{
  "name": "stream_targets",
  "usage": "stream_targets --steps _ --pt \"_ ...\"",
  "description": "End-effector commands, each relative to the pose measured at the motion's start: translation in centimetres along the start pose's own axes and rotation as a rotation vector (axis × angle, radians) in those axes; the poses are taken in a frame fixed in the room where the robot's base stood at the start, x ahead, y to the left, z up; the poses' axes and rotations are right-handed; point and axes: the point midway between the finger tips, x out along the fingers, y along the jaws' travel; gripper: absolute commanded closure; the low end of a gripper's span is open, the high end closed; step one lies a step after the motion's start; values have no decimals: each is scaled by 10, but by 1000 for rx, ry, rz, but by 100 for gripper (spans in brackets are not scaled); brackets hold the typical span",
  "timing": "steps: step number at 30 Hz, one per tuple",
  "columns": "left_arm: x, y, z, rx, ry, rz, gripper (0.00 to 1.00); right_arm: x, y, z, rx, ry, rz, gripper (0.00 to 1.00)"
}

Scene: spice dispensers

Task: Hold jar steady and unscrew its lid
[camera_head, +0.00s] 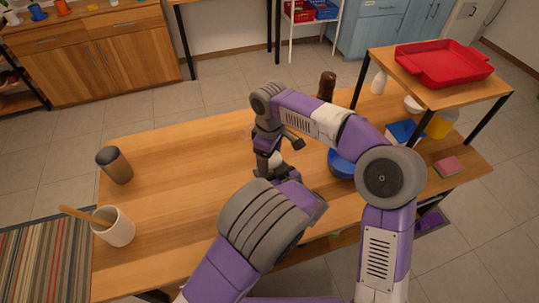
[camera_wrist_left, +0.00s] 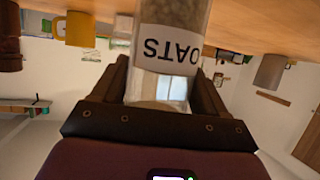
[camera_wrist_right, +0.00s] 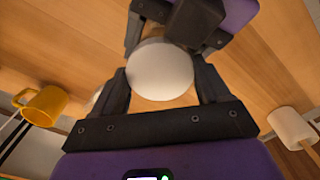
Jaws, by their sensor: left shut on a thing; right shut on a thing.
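The jar (camera_wrist_left: 172,45) is clear, with a white "OATS" label that reads upside down in the left wrist view. My left gripper (camera_wrist_left: 155,78) is shut on the jar, one finger on each side of it. The jar's lid (camera_wrist_right: 160,68) is round and white, seen from above in the right wrist view. My right gripper (camera_wrist_right: 162,80) is shut around the lid. In the head view my right gripper (camera_head: 268,150) points down over the middle of the table. My left gripper and most of the jar are hidden there behind my arms.
A raised shelf (camera_head: 425,96) holds a red tray (camera_head: 443,63). A dark tumbler (camera_head: 116,165) and a white crock (camera_head: 115,227) stand at left. The table between is clear.

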Motion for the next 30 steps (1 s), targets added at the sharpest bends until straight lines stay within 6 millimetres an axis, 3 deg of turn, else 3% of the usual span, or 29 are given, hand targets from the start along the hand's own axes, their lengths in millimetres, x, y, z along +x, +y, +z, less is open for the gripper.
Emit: stream_targets --steps 1,6,13,22,30 --pt "0 -1 0 0 1 -2 100 0 1 0 2 0 2 21" --pt "0 0 0 0 1 -2 100 0 1 0 3 0 2 0" --pt "0 0 0 0 1 -1 100 -3 0 0 3 1 2 0" --pt "0 0 0 0 1 -1 100 -39 0 0 4 2 2 0" --pt "0 0 0 0 1 -1 100 -46 0 0 70 -6 -1 3"
